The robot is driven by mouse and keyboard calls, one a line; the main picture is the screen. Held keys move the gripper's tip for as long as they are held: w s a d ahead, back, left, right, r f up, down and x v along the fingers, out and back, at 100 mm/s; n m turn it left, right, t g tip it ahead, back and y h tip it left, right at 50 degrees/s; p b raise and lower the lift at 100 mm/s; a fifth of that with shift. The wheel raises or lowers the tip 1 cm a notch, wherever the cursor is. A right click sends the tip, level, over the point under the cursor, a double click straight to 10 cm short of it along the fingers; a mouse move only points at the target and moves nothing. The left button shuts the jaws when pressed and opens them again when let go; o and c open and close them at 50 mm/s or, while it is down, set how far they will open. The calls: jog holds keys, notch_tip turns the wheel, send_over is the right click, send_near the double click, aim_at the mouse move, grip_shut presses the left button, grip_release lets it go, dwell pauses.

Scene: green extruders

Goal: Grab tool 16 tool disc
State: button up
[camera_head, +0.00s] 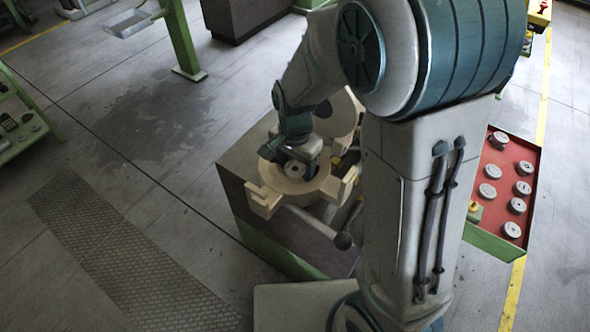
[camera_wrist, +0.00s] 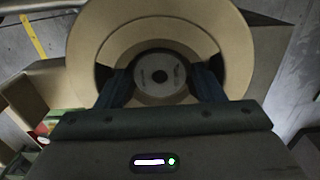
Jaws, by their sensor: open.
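My gripper (camera_wrist: 160,82) is open, with one dark finger on each side of the disc. I cannot tell whether the fingers touch it. In the head view the disc (camera_head: 294,169) shows small and pale below my wrist, within the cream holder (camera_head: 316,190) on the machine. My gripper there is partly hidden by my wrist.
A second cream ring (camera_head: 344,108) stands behind the holder. A red tray (camera_head: 492,222) with several grey discs lies to the right. A green post (camera_head: 180,38) stands at the back.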

jog(key=c, duration=1)
jog(key=shift+r, duration=0.1)
jog(key=shift+c, duration=0.2)
